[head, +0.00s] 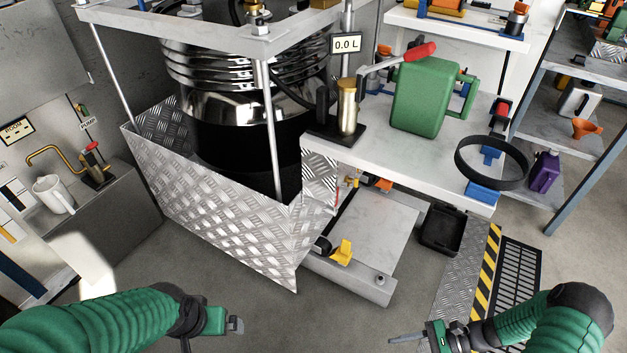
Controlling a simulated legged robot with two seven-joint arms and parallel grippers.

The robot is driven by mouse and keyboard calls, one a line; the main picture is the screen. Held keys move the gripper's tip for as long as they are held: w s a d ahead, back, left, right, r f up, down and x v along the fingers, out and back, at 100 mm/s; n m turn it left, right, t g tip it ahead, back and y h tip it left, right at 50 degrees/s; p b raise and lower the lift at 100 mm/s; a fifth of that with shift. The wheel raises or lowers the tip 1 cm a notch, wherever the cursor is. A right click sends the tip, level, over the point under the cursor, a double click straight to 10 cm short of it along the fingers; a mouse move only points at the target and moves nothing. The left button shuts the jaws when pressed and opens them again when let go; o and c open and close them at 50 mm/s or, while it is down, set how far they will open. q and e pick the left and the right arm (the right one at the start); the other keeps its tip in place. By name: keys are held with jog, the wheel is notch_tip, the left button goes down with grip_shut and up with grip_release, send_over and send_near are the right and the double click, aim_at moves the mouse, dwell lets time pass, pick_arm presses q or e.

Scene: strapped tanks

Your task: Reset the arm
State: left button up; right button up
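My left arm, in a green sleeve, comes in from the lower left of the head view. Its gripper (236,325) is above the floor, in front of the tank stand, apart from everything. My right arm comes in from the lower right. Its gripper (398,340) points left above the floor, below the low grey platform, and touches nothing. Both grippers are small and seen from the side, so I cannot tell whether their fingers are open or shut. No object shows in either one.
A black and chrome tank (225,105) stands behind a checker-plate guard (225,210). Right of it, a white table (370,150) carries a green canister (420,97), a red-handled lever (405,55) and a black ring (492,180). A mug (52,193) stands left. The floor between my grippers is clear.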

jog(key=a+r+n+h+p, duration=0.1)
jog(key=r+n+h+p, duration=0.3)
jog(key=r+p, duration=0.9)
jog(key=w+a+r+n+t+h+p, duration=0.1)
jog(key=r+n+h+p, duration=0.3)
jog(key=r+p, duration=1)
jog(key=a+r+n+t+h+p, duration=0.1)
jog(key=r+n+p, duration=0.8)
jog(key=r, duration=2.6)
jog(key=a+h+p, duration=0.2)
jog(key=h+p, duration=0.2)
jog(key=shift+w+a, duration=0.15)
jog(key=shift+a, duration=0.1)
